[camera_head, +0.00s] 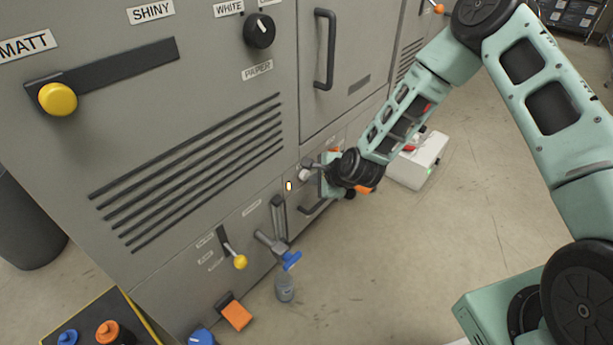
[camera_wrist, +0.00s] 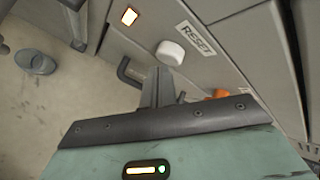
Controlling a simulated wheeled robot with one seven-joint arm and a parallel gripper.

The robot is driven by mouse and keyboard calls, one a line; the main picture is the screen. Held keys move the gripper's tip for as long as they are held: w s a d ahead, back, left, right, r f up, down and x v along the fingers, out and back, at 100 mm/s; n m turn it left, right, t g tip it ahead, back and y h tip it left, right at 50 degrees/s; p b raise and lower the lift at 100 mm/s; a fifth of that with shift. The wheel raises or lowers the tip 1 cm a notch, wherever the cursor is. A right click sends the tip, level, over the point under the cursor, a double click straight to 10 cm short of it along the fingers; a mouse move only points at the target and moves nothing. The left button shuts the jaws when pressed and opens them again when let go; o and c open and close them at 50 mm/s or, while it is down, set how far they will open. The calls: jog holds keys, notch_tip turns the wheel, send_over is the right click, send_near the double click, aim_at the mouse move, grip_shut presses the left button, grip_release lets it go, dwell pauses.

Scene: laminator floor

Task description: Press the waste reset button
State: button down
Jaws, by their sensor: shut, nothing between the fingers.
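The waste reset button is a white rounded knob (camera_wrist: 170,53) on the grey machine front, beside a RESET label (camera_wrist: 195,38) in the wrist view. It also shows small in the head view (camera_head: 304,174), at the low part of the machine. My gripper (camera_wrist: 162,72) is shut and empty, its fingertips right at the button's near edge in the wrist view. I cannot tell whether they touch it. In the head view my gripper (camera_head: 318,173) is just right of the button, partly hidden by my wrist.
An amber lamp (camera_wrist: 129,16) is lit near the button. A dark drawer handle (camera_head: 312,207) sits below it. A white box (camera_head: 418,160) stands on the floor behind my arm. Open floor lies right.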

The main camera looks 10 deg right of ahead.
jog(key=shift+w+a, duration=0.3)
jog(key=shift+w, duration=0.15)
dwell(0.5)
jog(key=shift+s+d, duration=0.1)
jog(key=shift+s+d+p, duration=0.3)
jog(key=shift+s+d, duration=0.15)
jog(key=shift+s, duration=0.25)
jog(key=shift+s+d+p, duration=0.25)
jog(key=shift+s+d, duration=0.5)
jog(key=shift+s, duration=0.3)
jog(key=shift+s+d+p, duration=0.25)
jog(key=shift+s+d, duration=0.5)
jog(key=shift+s, duration=0.25)
